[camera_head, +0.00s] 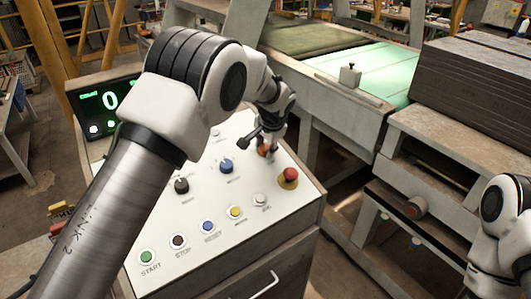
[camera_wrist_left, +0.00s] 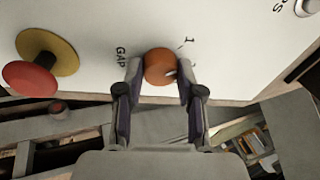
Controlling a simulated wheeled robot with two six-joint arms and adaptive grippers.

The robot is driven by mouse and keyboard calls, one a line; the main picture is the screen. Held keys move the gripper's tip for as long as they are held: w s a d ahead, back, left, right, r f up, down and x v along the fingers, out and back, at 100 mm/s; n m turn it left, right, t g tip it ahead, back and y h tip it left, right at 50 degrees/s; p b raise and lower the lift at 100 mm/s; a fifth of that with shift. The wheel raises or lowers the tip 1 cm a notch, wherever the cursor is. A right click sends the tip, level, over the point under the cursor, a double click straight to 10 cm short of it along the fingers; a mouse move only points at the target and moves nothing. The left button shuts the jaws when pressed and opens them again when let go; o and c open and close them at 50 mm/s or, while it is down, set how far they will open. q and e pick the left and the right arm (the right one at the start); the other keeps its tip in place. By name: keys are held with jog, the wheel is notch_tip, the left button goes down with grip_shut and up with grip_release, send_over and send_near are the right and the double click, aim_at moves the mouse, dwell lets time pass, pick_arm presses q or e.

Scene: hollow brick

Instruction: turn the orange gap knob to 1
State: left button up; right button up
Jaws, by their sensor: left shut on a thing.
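The orange gap knob (camera_wrist_left: 160,67) sits on the white control panel, with the word GAP printed to its left and a 1 above right in the left wrist view. My left gripper (camera_wrist_left: 159,74) is shut on the knob, with one finger on each side of it. A pale mark shows on the knob's lower right rim. In the head view the orange knob (camera_head: 264,150) is partly hidden by my left gripper (camera_head: 270,152). My right arm shows at the right edge, but its gripper is outside the frame.
A red emergency button (camera_head: 290,174) stands close to the knob; it also shows in the left wrist view (camera_wrist_left: 30,78). A blue knob (camera_head: 226,166), a dark knob (camera_head: 181,185) and several push buttons share the panel. A display (camera_head: 108,103) reads 0. A conveyor (camera_head: 365,68) lies behind.

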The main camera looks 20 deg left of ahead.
pick_arm(q)
jog(key=shift+s+f+n+b, duration=0.1)
jog(key=shift+f+n+b, duration=0.15)
jog(key=shift+n+b, duration=0.35)
jog(key=shift+s+f+n+b, duration=0.1)
jog(key=shift+f+n+b, duration=0.15)
jog(key=shift+n, duration=0.65)
jog(key=shift+r, duration=0.1)
jog(key=o, duration=1.2)
jog(key=shift+c, duration=0.2)
jog(key=shift+w+r+y, duration=0.1)
jog(key=shift+w+y, duration=0.15)
jog(key=shift+y, duration=0.05)
jog(key=v, duration=1.2)
jog(key=shift+w, duration=0.2)
